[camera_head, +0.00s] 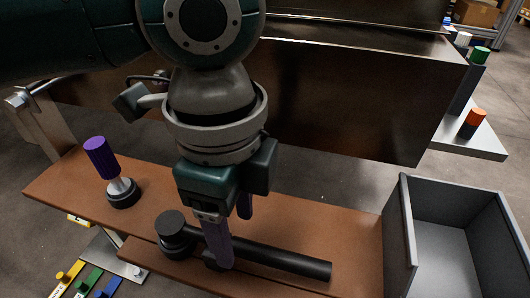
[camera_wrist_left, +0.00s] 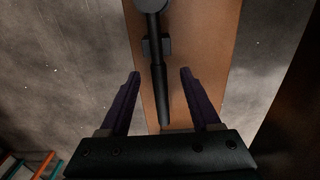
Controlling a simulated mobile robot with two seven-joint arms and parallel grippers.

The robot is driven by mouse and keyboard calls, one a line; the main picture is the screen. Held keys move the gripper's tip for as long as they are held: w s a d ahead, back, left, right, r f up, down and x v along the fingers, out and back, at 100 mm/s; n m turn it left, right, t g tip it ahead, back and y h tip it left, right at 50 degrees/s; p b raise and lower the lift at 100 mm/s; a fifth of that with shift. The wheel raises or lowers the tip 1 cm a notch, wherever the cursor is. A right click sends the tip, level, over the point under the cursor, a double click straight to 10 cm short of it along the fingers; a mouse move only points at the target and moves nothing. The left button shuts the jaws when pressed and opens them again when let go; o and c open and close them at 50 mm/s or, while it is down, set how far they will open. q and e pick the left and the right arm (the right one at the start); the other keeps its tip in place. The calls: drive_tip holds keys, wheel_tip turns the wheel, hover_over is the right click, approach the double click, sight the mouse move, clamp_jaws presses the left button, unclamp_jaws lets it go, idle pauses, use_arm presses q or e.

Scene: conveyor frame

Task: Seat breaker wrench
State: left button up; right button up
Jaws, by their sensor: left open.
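A black wrench (camera_head: 285,262) lies along the front of a brown board (camera_head: 345,235). Its round head (camera_head: 172,228) is at the left and its handle points right. In the left wrist view the wrench handle (camera_wrist_left: 161,92) runs down the picture, with a dark block partway along it. My left gripper (camera_head: 232,240) is over the handle, and its purple fingers partly hide it. In the left wrist view my left gripper (camera_wrist_left: 160,78) is open, with one finger on each side of the handle and visible gaps. My right gripper is not in view.
A purple-capped post (camera_head: 102,158) stands on the board at the left. An open grey bin (camera_head: 409,235) is at the right end. A large dark beam (camera_head: 350,100) runs behind the board. Coloured tags (camera_head: 88,280) are at the lower left. A side shelf (camera_head: 480,138) holds coloured knobs.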

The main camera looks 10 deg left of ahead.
sight(236, 242)
use_arm(q)
wheel_tip(236, 242, down, 4)
drive_tip(key=shift+s+r+b, duration=0.1)
drive_tip(key=shift+r+b, duration=0.1)
drive_tip(key=shift+b, duration=0.65)
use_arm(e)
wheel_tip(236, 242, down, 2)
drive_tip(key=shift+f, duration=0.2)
use_arm(q)
drive_tip(key=shift+r, duration=0.1)
clamp_jaws()
